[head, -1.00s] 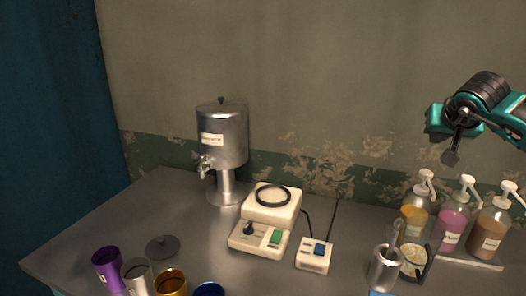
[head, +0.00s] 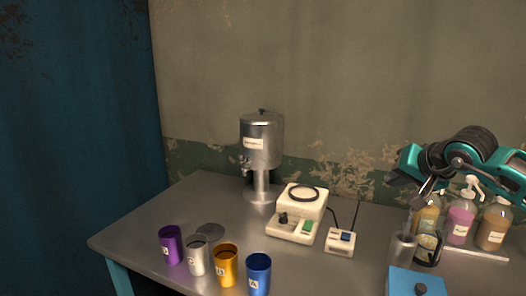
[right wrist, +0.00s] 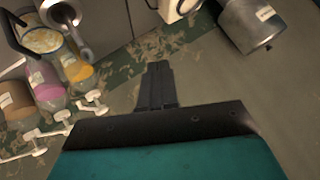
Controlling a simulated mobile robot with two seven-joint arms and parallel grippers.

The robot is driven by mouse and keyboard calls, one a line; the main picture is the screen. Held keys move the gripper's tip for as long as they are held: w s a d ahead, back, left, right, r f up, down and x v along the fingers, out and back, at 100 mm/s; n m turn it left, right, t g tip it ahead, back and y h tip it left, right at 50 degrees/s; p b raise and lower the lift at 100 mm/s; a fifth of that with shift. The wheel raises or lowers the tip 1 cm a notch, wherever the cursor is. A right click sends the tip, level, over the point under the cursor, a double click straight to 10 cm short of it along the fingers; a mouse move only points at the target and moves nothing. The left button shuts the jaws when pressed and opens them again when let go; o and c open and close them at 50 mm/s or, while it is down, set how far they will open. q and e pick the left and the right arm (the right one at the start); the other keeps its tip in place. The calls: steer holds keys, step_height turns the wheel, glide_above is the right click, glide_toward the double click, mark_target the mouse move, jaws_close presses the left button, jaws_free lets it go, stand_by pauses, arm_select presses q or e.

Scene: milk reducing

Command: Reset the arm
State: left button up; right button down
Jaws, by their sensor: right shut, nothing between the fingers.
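My right gripper (head: 426,192) is at the right of the head view, above the pump bottles and in front of the wall, pointing down. Its fingers are closed and empty; they also show in the right wrist view (right wrist: 156,84). My teal right arm comes in from the right edge. My left gripper is in neither current view.
A metal dispenser (head: 261,150), a white heater (head: 297,215) and a small switch box (head: 340,241) stand on the metal table (head: 150,222). Purple (head: 171,246), silver (head: 197,256), gold (head: 226,266) and blue (head: 258,274) cups line the front. Pump bottles (head: 461,222) stand right, behind a blue box (head: 416,283).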

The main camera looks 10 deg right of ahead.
steer(key=s+a+f+m+y, duration=0.15)
steer(key=a+y, duration=0.35)
steer(key=a, duration=0.5)
steer(key=s+a+m+y, duration=0.25)
steer(key=a+y, duration=0.25)
steer(key=a, duration=0.5)
steer(key=s+a+r+m+t+y, duration=0.4)
steer(key=m+t, duration=0.1)
steer(key=m, duration=0.9)
steer(key=s+d+f+m+h, duration=0.3)
steer(key=d+f+m+h, duration=0.5)
steer(key=m, duration=0.9)
steer(key=s+d+f+m+h, duration=0.35)
steer(key=f+m+h, duration=0.4)
steer(key=m, duration=0.95)
steer(key=s+a+f+m+g, duration=0.1)
steer(key=s+f+m+g, duration=0.55)
steer(key=s, duration=0.35)
steer(key=s+a+f+m+g, duration=0.1)
steer(key=s+f+m+g, duration=0.45)
steer(key=s+f, duration=0.4)
steer(key=w+a+f+t+y, duration=0.2)
steer(key=w+f+t, duration=0.4)
steer(key=f+t, duration=0.1)
steer(key=shift+a+f+t, duration=0.15)
steer(key=shift+a+t, duration=0.1)
steer(key=shift+t, duration=0.05)
